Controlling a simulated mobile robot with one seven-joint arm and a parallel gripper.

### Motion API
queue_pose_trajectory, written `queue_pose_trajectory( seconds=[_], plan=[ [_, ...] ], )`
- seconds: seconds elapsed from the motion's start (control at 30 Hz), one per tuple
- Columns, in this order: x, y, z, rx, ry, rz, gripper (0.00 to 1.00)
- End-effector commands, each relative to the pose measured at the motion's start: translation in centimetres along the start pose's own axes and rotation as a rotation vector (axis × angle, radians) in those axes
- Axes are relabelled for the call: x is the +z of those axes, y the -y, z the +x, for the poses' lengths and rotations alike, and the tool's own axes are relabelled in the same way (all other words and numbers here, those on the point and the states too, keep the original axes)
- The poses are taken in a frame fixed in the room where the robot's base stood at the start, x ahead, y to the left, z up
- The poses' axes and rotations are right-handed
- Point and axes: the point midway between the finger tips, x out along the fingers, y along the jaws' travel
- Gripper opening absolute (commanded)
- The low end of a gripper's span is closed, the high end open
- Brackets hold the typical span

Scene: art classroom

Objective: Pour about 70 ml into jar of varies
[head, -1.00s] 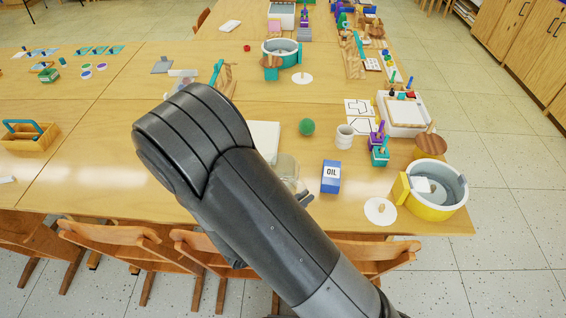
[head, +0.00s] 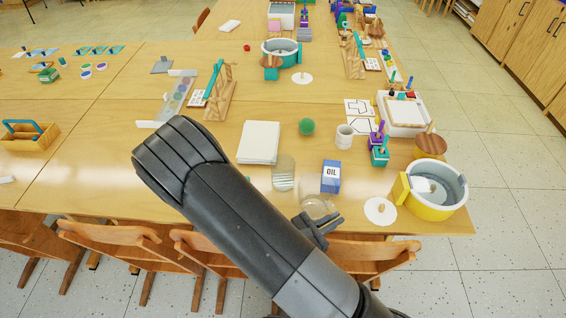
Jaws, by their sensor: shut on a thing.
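A clear glass jar (head: 284,173) stands on the table left of the blue-and-white OIL carton (head: 331,177). Pale bands show in its lower part; I cannot tell whether they are contents. My gripper (head: 322,219) is at the table's front edge, partly hidden by my arm. It is shut on a second clear glass vessel (head: 316,207), just in front of the carton in the picture. I cannot make out that vessel's tilt, its fill level or whether it touches the table.
White paper (head: 259,142) lies left of the jar. A green ball (head: 307,126) and a white cup (head: 344,136) are behind. A white disc with a knob (head: 380,211) and a yellow pot (head: 433,190) are at right. Wooden chairs (head: 362,252) line the front edge.

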Motion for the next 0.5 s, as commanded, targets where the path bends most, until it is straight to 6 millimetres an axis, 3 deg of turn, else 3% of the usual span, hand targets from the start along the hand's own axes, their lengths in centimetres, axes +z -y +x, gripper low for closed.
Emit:
queue_pose_trajectory(
  seconds=[0.5],
  plan=[
    [1.1, -1.4, 0.0, 0.007, 0.014, -0.222, 0.00]
  ],
)
